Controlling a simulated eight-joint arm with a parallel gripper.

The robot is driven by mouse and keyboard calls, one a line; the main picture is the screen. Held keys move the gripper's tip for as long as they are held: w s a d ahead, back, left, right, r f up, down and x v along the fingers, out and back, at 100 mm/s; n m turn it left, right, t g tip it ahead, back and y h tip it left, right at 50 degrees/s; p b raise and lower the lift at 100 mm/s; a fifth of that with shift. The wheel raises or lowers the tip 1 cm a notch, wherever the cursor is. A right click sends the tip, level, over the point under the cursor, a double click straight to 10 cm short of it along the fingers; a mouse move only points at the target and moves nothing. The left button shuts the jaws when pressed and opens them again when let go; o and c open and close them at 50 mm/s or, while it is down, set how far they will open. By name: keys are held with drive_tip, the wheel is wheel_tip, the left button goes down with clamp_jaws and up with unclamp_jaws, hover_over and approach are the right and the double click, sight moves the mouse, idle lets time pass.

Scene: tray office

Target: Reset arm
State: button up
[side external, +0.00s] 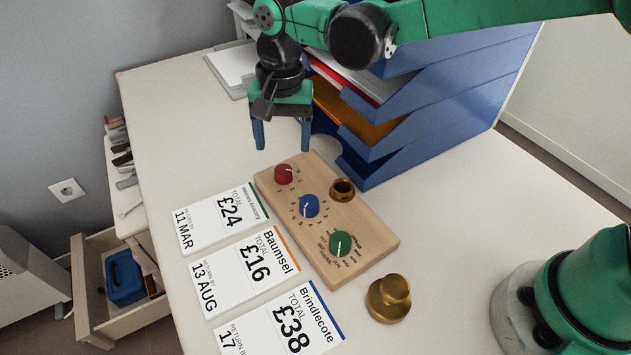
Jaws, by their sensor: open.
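My gripper (282,134) hangs in the upper middle of the side external view, above the desk. Its two blue fingers point down and stand apart, with nothing between them. It is above and behind a wooden board (372,226) that carries a red knob (284,174), a blue knob (309,206), a green knob (340,243) and a small brass socket (343,190). The gripper appears clear of the board and its knobs. My green and black arm reaches in from the upper right.
Three price cards, for £24 (222,222), £16 (246,275) and £38 (285,328), lie left of the board. A brass knobbed piece (389,298) stands at its near end. Blue stacked trays (440,105) with papers rise behind. An open drawer (120,290) is at lower left.

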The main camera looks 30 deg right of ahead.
drive_tip(key=s+d+r+m+t, duration=0.1)
drive_tip(key=d+r+m, duration=0.2)
drive_tip(key=r, duration=0.3)
drive_tip(key=s+d+r+m+t+y, duration=0.1)
drive_tip(key=d+r+m, duration=0.3)
drive_tip(key=r+m, duration=0.1)
drive_tip(key=s+d+r+m+t+y, duration=0.1)
drive_tip(key=s+d+r+m+t, duration=0.1)
drive_tip(key=r+m, duration=0.3)
drive_tip(key=shift+d+r, duration=0.45)
drive_tip(key=shift+r, duration=0.25)
drive_tip(key=shift+d+r, duration=0.45)
drive_tip(key=shift+r, duration=0.25)
drive_tip(key=s+d+r+m+t+h, duration=0.1)
drive_tip(key=s+d+r+m+h, duration=0.3)
drive_tip(key=d, duration=0.3)
drive_tip(key=s+d+r+m+t+h, duration=0.1)
drive_tip(key=s+d+r+m+h, duration=0.1)
drive_tip(key=s+d+m, duration=0.4)
wheel_tip(320, 180, down, 13)
drive_tip(key=n+g+h, duration=0.2)
drive_tip(key=n+g, duration=0.3)
drive_tip(key=n, duration=0.7)
drive_tip(key=w+a+f+n+t+y, duration=0.2)
drive_tip(key=a+f+n+t+y, duration=0.3)
drive_tip(key=n, duration=1.2)
drive_tip(key=shift+w+a+f+t, duration=0.25)
drive_tip(key=shift+a+f+t, duration=0.15)
drive_tip(key=shift+a+f, duration=0.45)
